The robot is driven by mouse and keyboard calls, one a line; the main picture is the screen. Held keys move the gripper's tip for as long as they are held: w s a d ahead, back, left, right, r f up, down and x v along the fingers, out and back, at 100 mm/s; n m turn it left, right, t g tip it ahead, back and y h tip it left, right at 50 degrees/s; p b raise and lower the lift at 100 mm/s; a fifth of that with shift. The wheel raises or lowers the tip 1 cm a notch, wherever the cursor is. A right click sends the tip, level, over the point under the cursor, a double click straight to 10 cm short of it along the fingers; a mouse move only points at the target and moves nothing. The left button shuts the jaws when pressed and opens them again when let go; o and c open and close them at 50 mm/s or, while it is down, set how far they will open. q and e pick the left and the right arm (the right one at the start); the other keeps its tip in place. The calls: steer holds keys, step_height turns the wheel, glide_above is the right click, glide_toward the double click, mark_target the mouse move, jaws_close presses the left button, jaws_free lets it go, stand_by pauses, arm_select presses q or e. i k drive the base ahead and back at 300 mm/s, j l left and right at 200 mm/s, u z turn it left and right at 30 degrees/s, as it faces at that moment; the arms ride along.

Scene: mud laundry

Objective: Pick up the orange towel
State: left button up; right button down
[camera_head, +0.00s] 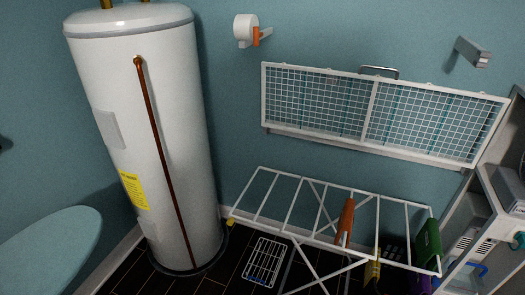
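An orange towel (346,222) hangs over a rail of a white drying rack (290,231) in the lower right of the head view. It is narrow and drapes down on both sides of the rail, with its lower end in shadow. Neither of my grippers shows in this view, so their distance from the towel cannot be told.
A green towel (428,243) and a yellow one (372,273) hang near the orange towel. A white water heater (150,120) stands left of the rack. A white wall grid (370,112) is above it. A grey shelf unit (487,215) is at right.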

mark_target(346, 221)
steer(key=k+l, duration=0.1)
steer(key=l, duration=1.45)
